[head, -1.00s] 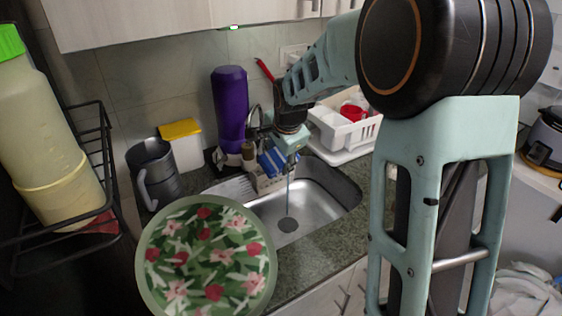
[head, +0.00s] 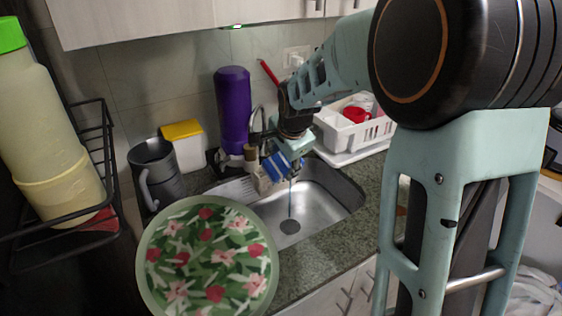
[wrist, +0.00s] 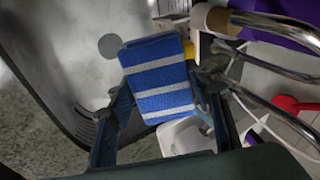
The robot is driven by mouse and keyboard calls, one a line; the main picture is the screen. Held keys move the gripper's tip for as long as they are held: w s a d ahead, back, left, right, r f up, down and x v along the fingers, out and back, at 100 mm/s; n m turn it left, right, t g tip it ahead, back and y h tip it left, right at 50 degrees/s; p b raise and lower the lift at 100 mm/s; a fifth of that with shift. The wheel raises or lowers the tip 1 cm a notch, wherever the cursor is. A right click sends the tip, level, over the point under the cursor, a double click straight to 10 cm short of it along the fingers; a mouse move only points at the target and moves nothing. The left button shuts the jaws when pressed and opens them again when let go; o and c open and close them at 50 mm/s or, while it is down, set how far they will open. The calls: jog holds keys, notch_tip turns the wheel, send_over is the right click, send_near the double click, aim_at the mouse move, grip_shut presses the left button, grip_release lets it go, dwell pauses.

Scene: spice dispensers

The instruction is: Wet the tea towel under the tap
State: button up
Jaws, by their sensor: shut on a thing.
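The tea towel, a folded blue block with pale stripes, shows in the wrist view (wrist: 160,82) and smaller in the head view (head: 282,164). My gripper (wrist: 162,92) is shut on it, with a finger at each side. In the head view my gripper (head: 291,166) is over the back left part of the metal sink (head: 325,205). The tap (head: 256,122) rises behind it, and its metal pipes (wrist: 275,75) show right of the towel in the wrist view. A thin bluish line runs below my gripper toward the drain; I cannot tell whether it is water.
A purple bottle (head: 233,105) and a small brown-topped bottle stand behind the sink. A white dish rack (head: 350,135) is to the right. A dark jug (head: 155,175) and a floral round plate (head: 209,260) are to the left. The sink's front is clear.

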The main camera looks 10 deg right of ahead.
jog(key=shift+s+d+b, duration=0.2)
jog(key=shift+s+b, duration=0.4)
jog(key=shift+s, duration=2.25)
jog(key=s+r+p, duration=0.2)
jog(key=s+r, duration=0.2)
jog(key=s, duration=0.1)
jog(key=shift+d, duration=0.15)
jog(key=shift+r, duration=0.15)
